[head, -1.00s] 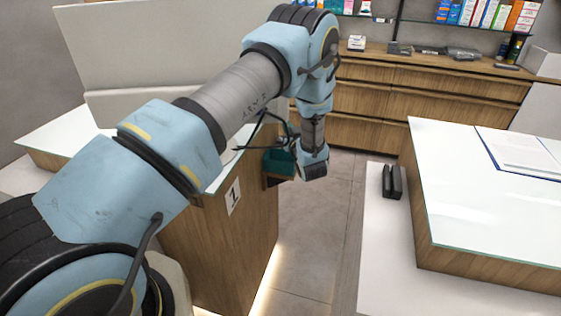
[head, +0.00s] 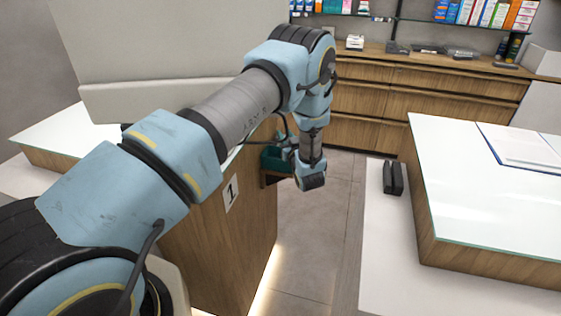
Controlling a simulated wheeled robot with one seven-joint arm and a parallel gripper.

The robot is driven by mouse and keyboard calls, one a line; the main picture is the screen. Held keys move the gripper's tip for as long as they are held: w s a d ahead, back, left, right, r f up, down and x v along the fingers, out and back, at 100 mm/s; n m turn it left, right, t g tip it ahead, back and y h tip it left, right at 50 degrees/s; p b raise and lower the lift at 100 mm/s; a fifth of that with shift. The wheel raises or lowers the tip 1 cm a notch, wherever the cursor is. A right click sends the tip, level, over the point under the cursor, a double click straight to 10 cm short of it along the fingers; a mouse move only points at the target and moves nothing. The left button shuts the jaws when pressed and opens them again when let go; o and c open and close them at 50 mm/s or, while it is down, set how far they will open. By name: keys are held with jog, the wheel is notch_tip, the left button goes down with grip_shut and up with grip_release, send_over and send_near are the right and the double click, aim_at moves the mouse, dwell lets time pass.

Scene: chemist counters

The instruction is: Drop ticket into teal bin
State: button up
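The teal bin (head: 273,160) sits low at the far end of the wood-sided counter, left of the end of my arm. My wrist and arm links cover its right part. My gripper (head: 311,183) hangs at the end of the arm, just right of the bin in the picture. Its fingers cannot be made out, so I cannot tell whether it is open or shut. I do not see a ticket in this view.
The left counter (head: 215,240) carries a "1" sign (head: 231,193). A white-topped counter (head: 480,200) stands at right, with a small black object (head: 393,178) beside it. Grey floor (head: 318,230) lies clear between them. Wooden drawers (head: 420,105) line the back.

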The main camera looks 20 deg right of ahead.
jog(key=shift+o, duration=0.6)
jog(key=shift+s+f, duration=0.1)
jog(key=shift+s, duration=0.2)
jog(key=s+a+b, duration=0.1)
jog(key=s+b, duration=0.3)
jog(key=s, duration=0.6)
jog(key=shift+a, duration=0.2)
